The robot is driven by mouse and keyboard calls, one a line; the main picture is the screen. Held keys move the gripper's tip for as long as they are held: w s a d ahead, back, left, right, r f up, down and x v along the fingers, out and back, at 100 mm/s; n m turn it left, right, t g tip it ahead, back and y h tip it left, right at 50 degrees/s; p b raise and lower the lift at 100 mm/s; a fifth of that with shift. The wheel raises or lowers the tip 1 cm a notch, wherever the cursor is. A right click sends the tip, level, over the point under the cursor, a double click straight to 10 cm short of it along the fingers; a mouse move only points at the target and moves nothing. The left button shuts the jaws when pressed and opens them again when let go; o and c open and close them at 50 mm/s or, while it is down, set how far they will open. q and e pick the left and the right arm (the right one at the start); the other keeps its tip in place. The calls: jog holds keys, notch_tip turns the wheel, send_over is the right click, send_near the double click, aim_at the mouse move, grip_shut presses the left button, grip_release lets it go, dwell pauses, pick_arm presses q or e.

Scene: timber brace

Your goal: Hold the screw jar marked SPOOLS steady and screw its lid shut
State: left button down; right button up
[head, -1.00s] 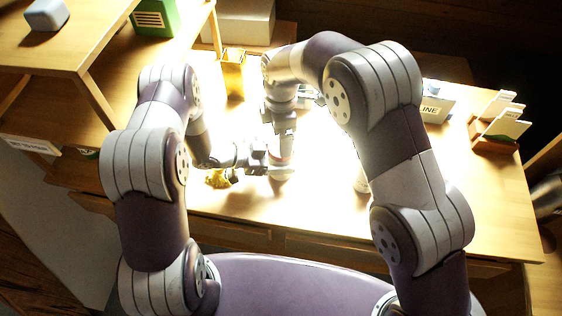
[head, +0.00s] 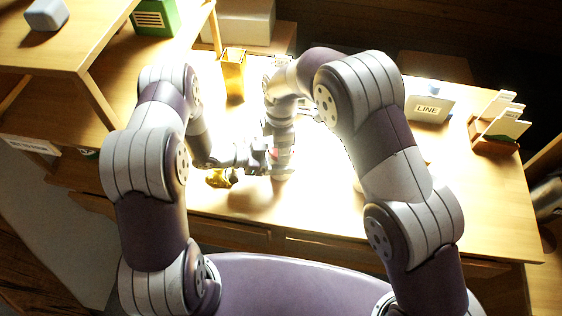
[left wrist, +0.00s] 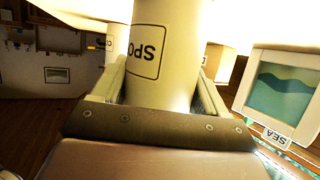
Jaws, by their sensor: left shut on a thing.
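The SPOOLS jar (left wrist: 165,75) is a pale cylinder standing between the fingers of my left gripper (left wrist: 160,95) in the left wrist view; part of its label, "SPO", shows. In the head view only a small low part of the jar (head: 283,173) shows. My left gripper (head: 270,160) is shut on the jar's side there. My right gripper (head: 283,148) points down directly above the jar, at its top. The lid cannot be made out, and the right fingers are too small and overlapped to tell open from shut.
A yellow object (head: 220,178) lies left of the jar. An amber open container (head: 232,75) stands behind. A box marked LINE (head: 430,108) and a card rack (head: 498,128) are at the right. A picture marked SEA (left wrist: 288,90) shows in the left wrist view. The front bench strip is clear.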

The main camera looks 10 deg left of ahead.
jog(key=shift+m, duration=0.6)
jog(key=o, duration=1.2)
jog(key=shift+r, duration=3.8)
pick_arm(q)
grip_release()
jog(key=v, duration=0.7)
jog(key=shift+a+b, duration=0.2)
jog(key=shift+b, duration=0.1)
pick_arm(e)
jog(key=shift+f, duration=0.35)
pick_arm(q)
jog(key=shift+r, duration=0.1)
